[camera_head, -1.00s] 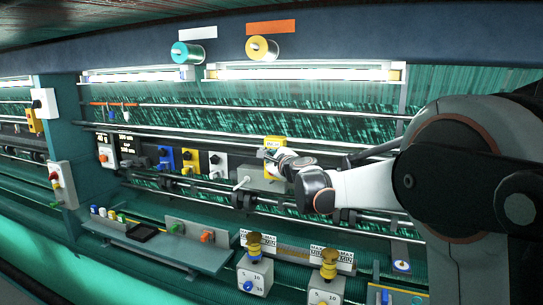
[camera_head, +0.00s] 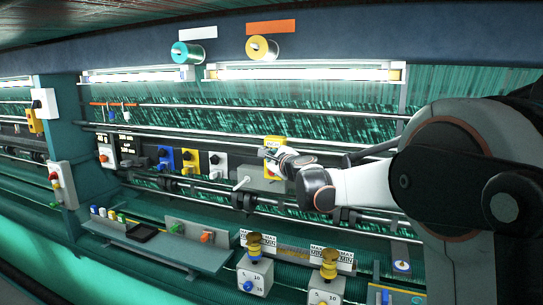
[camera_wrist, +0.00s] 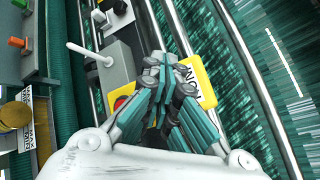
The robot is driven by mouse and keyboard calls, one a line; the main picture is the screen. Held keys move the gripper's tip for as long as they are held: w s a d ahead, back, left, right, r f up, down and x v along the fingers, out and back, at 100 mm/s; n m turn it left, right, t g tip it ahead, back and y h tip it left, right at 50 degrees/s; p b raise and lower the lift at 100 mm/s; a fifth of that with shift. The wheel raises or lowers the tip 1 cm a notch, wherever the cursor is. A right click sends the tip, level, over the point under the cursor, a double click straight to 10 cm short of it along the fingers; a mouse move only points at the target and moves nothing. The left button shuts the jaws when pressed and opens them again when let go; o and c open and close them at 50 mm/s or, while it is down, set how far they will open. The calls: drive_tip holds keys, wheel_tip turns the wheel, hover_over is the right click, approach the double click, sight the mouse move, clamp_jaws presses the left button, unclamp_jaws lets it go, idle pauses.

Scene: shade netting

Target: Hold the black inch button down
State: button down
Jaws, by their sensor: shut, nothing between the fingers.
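The yellow plate with dark lettering (camera_wrist: 195,80) sits on a grey box on the machine; part of the lettering is covered. It also shows in the head view (camera_head: 275,141). The black inch button is not visible; my gripper covers part of the plate. My gripper (camera_wrist: 152,62) is shut and empty, its fingertips in front of the plate and the box in the wrist view. In the head view, my gripper (camera_head: 268,153) reaches the plate from the right. Whether the fingertips touch a button cannot be told. A red button (camera_wrist: 121,102) shows beside the fingers.
A grey lever with a pale handle (camera_wrist: 88,54) stands out beside the box. Chrome rails (camera_head: 330,163) run along the machine. Blue, yellow and white switch boxes (camera_head: 190,160) are to the left. Yellow-capped tension posts (camera_head: 254,246) stand below.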

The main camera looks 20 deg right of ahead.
drive_tip(key=shift+w+d, duration=0.35)
drive_tip(key=shift+w, duration=0.05)
idle(3.9)
drive_tip(key=shift+s+a, duration=0.1)
idle(0.9)
drive_tip(key=shift+s+a, duration=0.45)
drive_tip(key=shift+s, duration=0.2)
drive_tip(key=shift+s+a+b, duration=0.2)
drive_tip(key=shift+s+a, duration=0.55)
drive_tip(key=shift+s, duration=0.3)
drive_tip(key=shift+s+a+b, duration=0.15)
drive_tip(key=shift+s+a, duration=0.6)
drive_tip(key=shift+s, duration=0.25)
